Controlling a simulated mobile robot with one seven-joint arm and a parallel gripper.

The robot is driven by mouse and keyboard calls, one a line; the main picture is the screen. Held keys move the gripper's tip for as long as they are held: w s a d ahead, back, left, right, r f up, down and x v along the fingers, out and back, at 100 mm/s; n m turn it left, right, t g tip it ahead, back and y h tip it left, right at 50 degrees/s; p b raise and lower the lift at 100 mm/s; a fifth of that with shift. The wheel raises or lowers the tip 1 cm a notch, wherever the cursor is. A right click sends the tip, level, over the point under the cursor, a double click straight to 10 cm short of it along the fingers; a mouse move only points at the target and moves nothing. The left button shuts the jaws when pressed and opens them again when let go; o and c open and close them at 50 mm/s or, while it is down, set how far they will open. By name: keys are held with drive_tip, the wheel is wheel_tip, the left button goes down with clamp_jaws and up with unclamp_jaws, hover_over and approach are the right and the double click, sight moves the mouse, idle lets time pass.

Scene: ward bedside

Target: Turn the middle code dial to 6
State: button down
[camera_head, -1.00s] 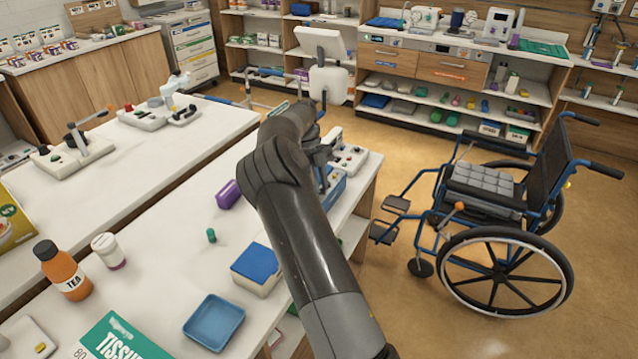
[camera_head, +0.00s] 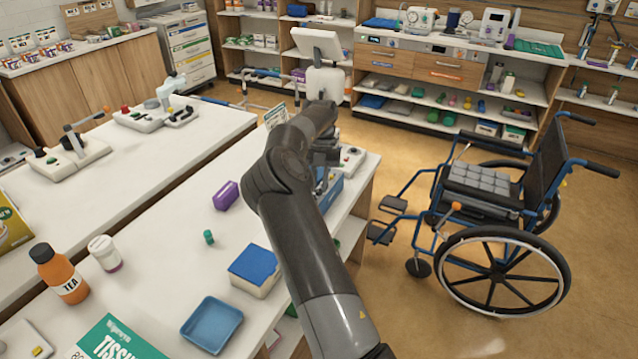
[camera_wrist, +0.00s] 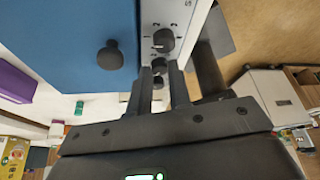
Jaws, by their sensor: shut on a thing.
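A blue box (camera_head: 329,196) stands near the far right corner of the bench, partly hidden behind my arm. In the wrist view its blue face (camera_wrist: 60,40) has a round black knob (camera_wrist: 110,55), and a pale grey strip (camera_wrist: 178,14) carries black dials in a row. The upper dial (camera_wrist: 163,40) is clear of my fingers. My gripper (camera_wrist: 161,72) is shut on the middle dial (camera_wrist: 160,64), one finger on each side. Another dial (camera_wrist: 158,83) shows partly between the fingers.
On the same bench (camera_head: 190,275) stand a purple box (camera_head: 226,196), a small green item (camera_head: 208,237), a blue-topped block (camera_head: 254,270) and a blue tray (camera_head: 212,325). A white device with buttons (camera_head: 352,158) is just behind the blue box. A wheelchair (camera_head: 490,220) stands on the right.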

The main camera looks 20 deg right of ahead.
drive_tip(key=shift+f+m, duration=0.1)
drive_tip(key=shift+m, duration=0.2)
idle(0.4)
drive_tip(key=c, duration=1.6)
unclamp_jaws()
